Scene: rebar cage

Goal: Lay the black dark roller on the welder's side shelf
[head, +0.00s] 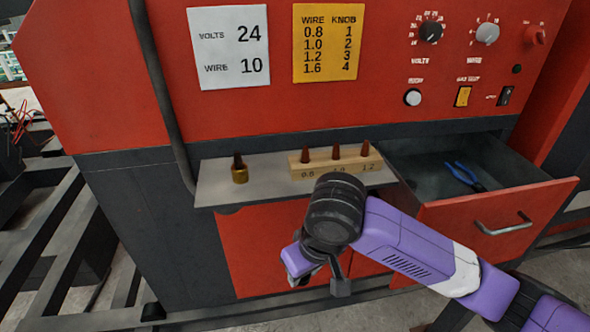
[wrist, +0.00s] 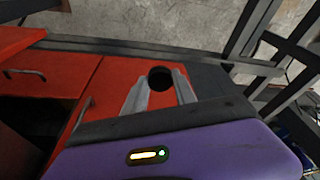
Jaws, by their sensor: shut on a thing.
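My gripper (wrist: 160,79) is shut on the black dark roller (wrist: 161,73), which shows as a small black disc between the two grey fingertips in the wrist view. In the head view my arm's wrist hangs in front of the red cabinet, just in front of the shelf's front edge. I cannot make out the roller there. The welder's side shelf (head: 222,189) is a light grey ledge on the red and dark grey welder. A brass-coloured piece with a brown tip (head: 239,170) stands near its left end. A wooden block (head: 304,170) with three brown tips stands at its right.
An open drawer (head: 510,205) with blue-handled pliers (head: 466,176) juts out right of the shelf. A dark hose (head: 160,95) runs down left of the shelf. The shelf is bare between the brass piece and the block. Dark steel beams lie at left.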

